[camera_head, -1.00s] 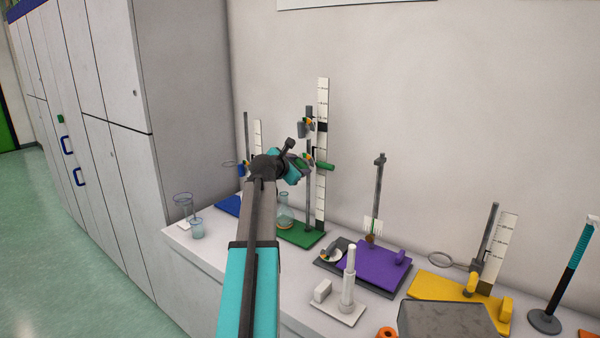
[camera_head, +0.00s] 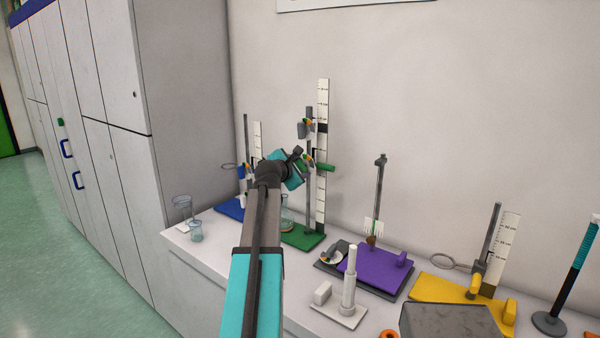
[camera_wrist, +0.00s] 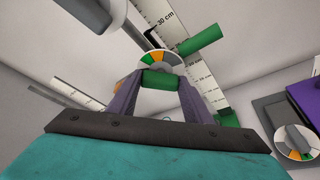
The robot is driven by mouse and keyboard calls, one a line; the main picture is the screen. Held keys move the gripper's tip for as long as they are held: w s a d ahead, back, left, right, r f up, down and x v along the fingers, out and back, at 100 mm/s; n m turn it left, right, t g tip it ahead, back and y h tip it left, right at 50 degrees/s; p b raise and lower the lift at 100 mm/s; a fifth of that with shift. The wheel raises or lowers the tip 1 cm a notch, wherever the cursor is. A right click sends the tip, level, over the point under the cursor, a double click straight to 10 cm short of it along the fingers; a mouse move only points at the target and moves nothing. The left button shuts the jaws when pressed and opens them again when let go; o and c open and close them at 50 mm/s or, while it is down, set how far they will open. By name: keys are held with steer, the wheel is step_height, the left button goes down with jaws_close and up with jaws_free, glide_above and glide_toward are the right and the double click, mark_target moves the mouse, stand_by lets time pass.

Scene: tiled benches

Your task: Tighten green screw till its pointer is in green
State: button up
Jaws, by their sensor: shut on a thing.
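The green stand has a green base (camera_head: 303,237), an upright rod and a tall white scale (camera_head: 323,100). In the wrist view my gripper (camera_wrist: 160,82) has its two purple fingers shut on the green screw (camera_wrist: 162,79), a short green cylinder between the fingertips. A dial (camera_wrist: 160,60) with orange, green and grey sectors sits just beyond the screw. I cannot tell which sector its pointer is in. A second green bar (camera_wrist: 200,40) sticks out to the right of the dial; it also shows in the head view (camera_head: 325,167). My wrist partly hides the stand in the head view.
A blue stand (camera_head: 228,208) and glassware (camera_head: 183,208) stand left. A purple stand (camera_head: 372,262), a white stand (camera_head: 340,314) and a yellow stand (camera_head: 455,288) stand right along the bench. The wall is close behind; a tall cabinet (camera_head: 190,90) is at left.

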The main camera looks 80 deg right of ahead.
steer(key=shift+w, duration=0.1)
steer(key=shift+m+h+b, duration=0.3)
steer(key=shift+m+b, duration=0.1)
steer(key=shift+b, duration=0.4)
steer(key=shift+m+t+b, duration=0.3)
steer(key=shift+m+b, duration=0.1)
steer(key=shift+b, duration=0.1)
steer(key=shift+h, duration=0.3)
steer(key=shift+r, duration=0.1)
